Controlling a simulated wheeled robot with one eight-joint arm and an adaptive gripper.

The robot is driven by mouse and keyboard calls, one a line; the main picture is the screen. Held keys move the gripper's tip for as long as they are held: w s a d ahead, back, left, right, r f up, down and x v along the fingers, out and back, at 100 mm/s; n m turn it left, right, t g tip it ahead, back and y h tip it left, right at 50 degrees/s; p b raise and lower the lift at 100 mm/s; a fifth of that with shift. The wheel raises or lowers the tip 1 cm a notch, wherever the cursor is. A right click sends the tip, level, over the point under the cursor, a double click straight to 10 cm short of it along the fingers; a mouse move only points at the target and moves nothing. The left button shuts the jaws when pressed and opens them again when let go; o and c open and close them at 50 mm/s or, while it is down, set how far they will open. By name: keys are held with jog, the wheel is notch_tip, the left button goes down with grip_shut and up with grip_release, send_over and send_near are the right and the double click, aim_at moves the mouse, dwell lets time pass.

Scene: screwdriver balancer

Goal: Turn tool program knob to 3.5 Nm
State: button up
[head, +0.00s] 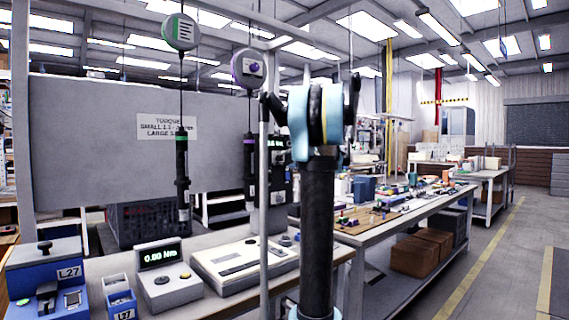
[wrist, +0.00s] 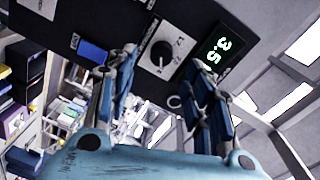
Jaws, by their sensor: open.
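The program knob (wrist: 161,53) is a dark round dial on a pale marked plate, set in a dark panel (wrist: 105,18), upper middle of the wrist view. A green-lit display (wrist: 222,48) to its right reads 3.5. My gripper (wrist: 163,66) is open, with one blue finger at either side below the knob. The fingers look apart from the knob, though their exact distance is hard to tell. In the head view my arm stands in front of a dark unit (head: 276,148) with a partly hidden lit readout. The knob and fingertips cannot be made out there.
Two hanging screwdrivers, one green-banded (head: 182,180) and one purple-banded (head: 249,170), hang left of my arm. A torque tester (head: 168,287) reading 0.00 Nm stands on the bench below. A blue L27 box (head: 45,280) is at left. The aisle at right is clear.

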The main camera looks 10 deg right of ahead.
jog(key=v, duration=0.6)
